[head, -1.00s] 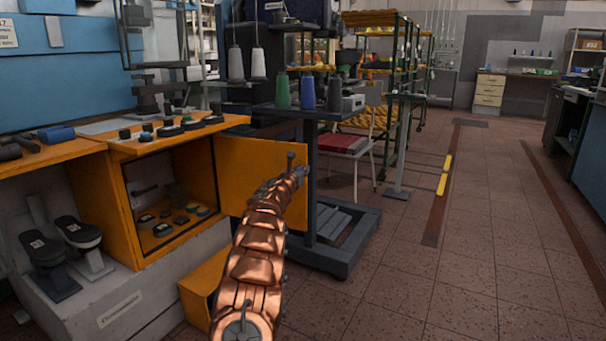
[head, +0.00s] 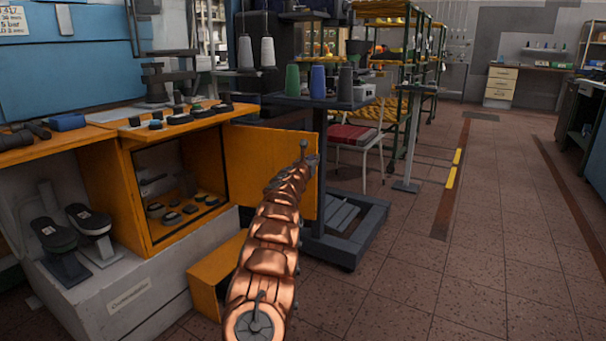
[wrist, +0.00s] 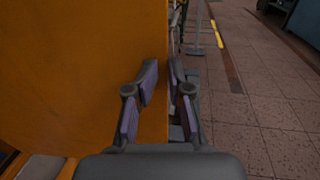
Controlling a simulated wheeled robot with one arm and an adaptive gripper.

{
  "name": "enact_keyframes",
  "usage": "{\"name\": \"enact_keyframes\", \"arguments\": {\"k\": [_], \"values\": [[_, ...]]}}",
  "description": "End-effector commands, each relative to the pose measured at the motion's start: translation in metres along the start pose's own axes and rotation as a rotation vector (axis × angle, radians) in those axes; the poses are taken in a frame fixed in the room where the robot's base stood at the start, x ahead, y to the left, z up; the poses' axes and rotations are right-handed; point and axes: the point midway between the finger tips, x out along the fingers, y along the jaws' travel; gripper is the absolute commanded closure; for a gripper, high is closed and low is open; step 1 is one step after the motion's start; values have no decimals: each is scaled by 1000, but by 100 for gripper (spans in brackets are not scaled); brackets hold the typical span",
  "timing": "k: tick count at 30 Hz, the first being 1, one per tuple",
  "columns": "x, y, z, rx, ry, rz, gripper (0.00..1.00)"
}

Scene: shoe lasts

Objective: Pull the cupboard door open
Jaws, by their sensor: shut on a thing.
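The orange cupboard door (head: 247,165) stands swung open to the right of the cupboard (head: 131,195), whose dark inside shows. My gripper (head: 307,162) is at the door's free right edge in the head view, small and partly hidden by my copper-coloured arm. In the wrist view, the door (wrist: 70,65) fills the left half. There my gripper (wrist: 168,88) has one finger on the door's face and the other past its edge, shut on the door edge. The far finger's contact is hidden.
A dark wheeled stand (head: 345,222) with thread cones is close behind the door. An orange box (head: 212,280) sits on the floor below. Dark shoe forms (head: 90,222) stand at left. The tiled floor (head: 480,250) to the right is clear.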

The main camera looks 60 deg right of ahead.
Motion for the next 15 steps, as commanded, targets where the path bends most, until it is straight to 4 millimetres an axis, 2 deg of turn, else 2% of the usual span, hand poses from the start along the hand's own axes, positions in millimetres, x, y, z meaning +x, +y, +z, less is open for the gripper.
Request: {"name": "enact_keyframes", "arguments": {"k": [1, 15], "values": [[-6, 12, -1, 2, -3, 19, 100], [-31, 5, -3, 3, -2, 9, 100]]}}
